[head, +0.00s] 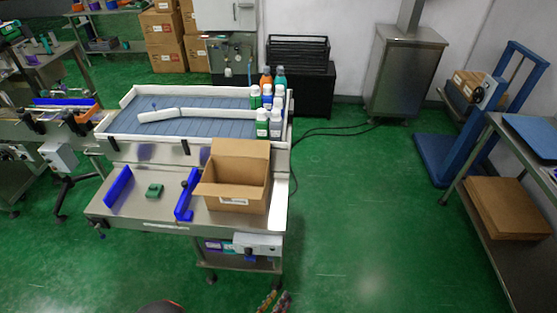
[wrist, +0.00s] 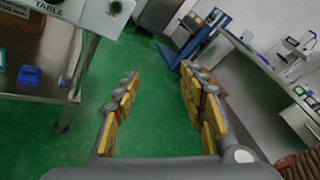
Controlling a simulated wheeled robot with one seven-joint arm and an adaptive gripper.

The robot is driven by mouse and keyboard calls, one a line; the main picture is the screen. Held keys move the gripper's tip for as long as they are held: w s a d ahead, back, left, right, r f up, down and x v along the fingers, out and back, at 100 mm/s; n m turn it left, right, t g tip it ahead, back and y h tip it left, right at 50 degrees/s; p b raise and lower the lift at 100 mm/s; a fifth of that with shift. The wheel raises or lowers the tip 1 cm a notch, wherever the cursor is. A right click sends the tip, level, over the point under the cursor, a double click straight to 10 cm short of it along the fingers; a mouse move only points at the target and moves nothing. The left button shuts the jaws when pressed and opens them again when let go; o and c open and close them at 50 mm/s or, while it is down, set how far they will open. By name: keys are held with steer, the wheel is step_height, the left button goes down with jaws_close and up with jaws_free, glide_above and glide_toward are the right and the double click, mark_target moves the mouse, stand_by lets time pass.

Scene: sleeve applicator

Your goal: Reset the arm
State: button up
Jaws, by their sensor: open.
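My gripper (wrist: 158,85) is open in the wrist view, with its two yellow-padded fingers wide apart. Nothing is between the fingers but green floor. In the head view only a small part of my gripper (head: 275,302) shows at the bottom edge, in front of the steel table and over the floor. It touches nothing that I can see.
A steel table (head: 145,210) holds an open cardboard box (head: 237,178); behind it is a conveyor tray (head: 190,130) with several bottles (head: 262,124). The green floor between (head: 370,220) is clear.

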steer(key=s+d+r+m+g+y, duration=0.2)
steer(key=r+m+g, duration=0.3)
steer(key=r+m, duration=0.4)
steer(key=s+d+r+m+g+y, duration=0.1)
steer(key=s+d+r+m+g, duration=0.1)
steer(key=r+m+g, duration=0.5)
steer(key=s+d+r+m+g+y, duration=0.2)
steer(key=d+r+m+g, duration=0.1)
steer(key=r+m, duration=0.75)
steer(key=d+r+m+t+y, duration=0.2)
steer(key=d+r+m, duration=0.3)
steer(key=r, duration=0.5)
steer(key=d+r+m+t+y, duration=0.2)
steer(key=d+r+m+t, duration=0.3)
steer(key=r, duration=0.6)
steer(key=shift+w+d, duration=0.25)
steer(key=shift+d, duration=1)
